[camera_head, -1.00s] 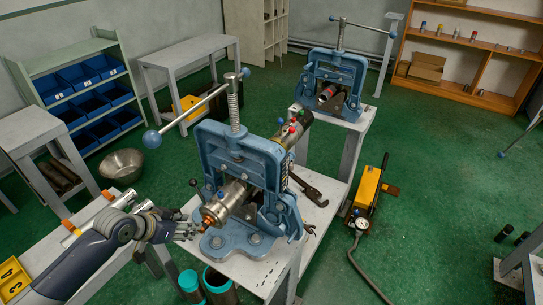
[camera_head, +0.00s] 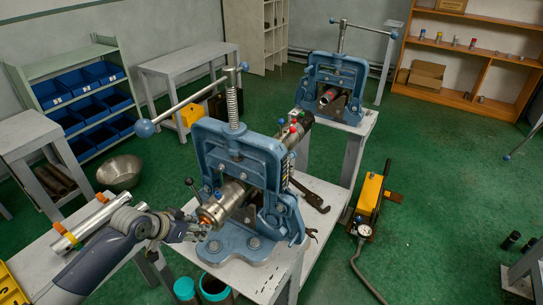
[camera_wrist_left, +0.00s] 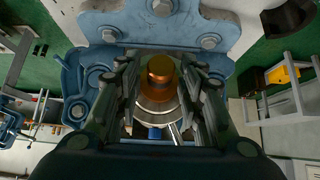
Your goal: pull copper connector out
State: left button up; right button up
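The copper connector (camera_head: 206,219) sticks out of the near end of a metal cylinder (camera_head: 229,199) clamped in the blue pipe vise (camera_head: 240,150). It also shows in the left wrist view (camera_wrist_left: 161,70), with the silver cylinder end beneath it. My left gripper (camera_head: 196,229) is right at the connector. In the left wrist view its open fingers (camera_wrist_left: 161,78) stand on both sides of the connector, with gaps visible between. My right gripper is not in view.
The vise stands on a grey table (camera_head: 320,196) holding a wrench (camera_head: 309,194). A second vise (camera_head: 333,85) stands behind. Teal-rimmed tubes (camera_head: 214,287) stand below the near edge. A yellow pump (camera_head: 369,193) is on the floor at right. A long pipe (camera_head: 88,222) lies at left.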

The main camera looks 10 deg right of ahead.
pick_arm(q)
jog(key=c, duration=0.5)
jog(key=shift+s+a+p, duration=0.15)
jog(key=shift+p, duration=0.15)
jog(key=shift+s+a, duration=0.2)
jog(key=shift+s, duration=0.1)
jog(key=shift+a+p, duration=0.1)
jog(key=shift+p, duration=0.25)
jog(key=shift+s+a+p, duration=0.65)
jog(key=shift+s+a, duration=0.05)
jog(key=shift+s, duration=0.25)
jog(key=shift+s+a+p, duration=0.65)
jog(key=shift+s+a, duration=0.05)
jog(key=shift+s, duration=0.2)
